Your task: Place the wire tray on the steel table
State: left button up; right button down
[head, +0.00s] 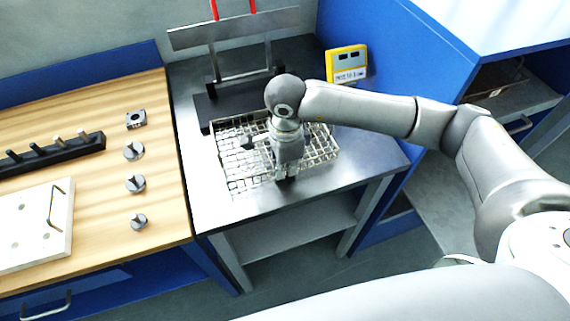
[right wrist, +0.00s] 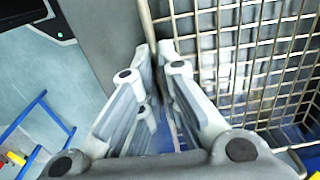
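The wire tray (head: 320,146), a rectangular open mesh basket, is over the middle of the steel table (head: 375,160) in the head view. I cannot tell whether its bottom touches the tabletop. My right gripper (head: 287,176) points down at the tray's near side, and my wrist hides part of the mesh. In the right wrist view the tray's mesh (right wrist: 240,60) fills the right side. There the right gripper's fingers (right wrist: 160,58) close together around the tray's rim wire. My left gripper is not in view.
A black stand with a steel plate (head: 235,30) and red posts is behind the tray. A yellow device (head: 346,64) stands at the back right. A wooden bench (head: 95,180) with several knobs adjoins on the left. The steel table's front strip is clear.

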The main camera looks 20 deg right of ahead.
jog(key=shift+f, duration=0.1)
jog(key=c, duration=1.6)
grip_release()
jog(key=shift+c, duration=0.2)
jog(key=shift+r, duration=0.25)
notch_tip(320, 180, up, 12)
jog(key=b, duration=0.2)
jog(key=shift+s, duration=0.2)
jog(key=shift+f, duration=0.1)
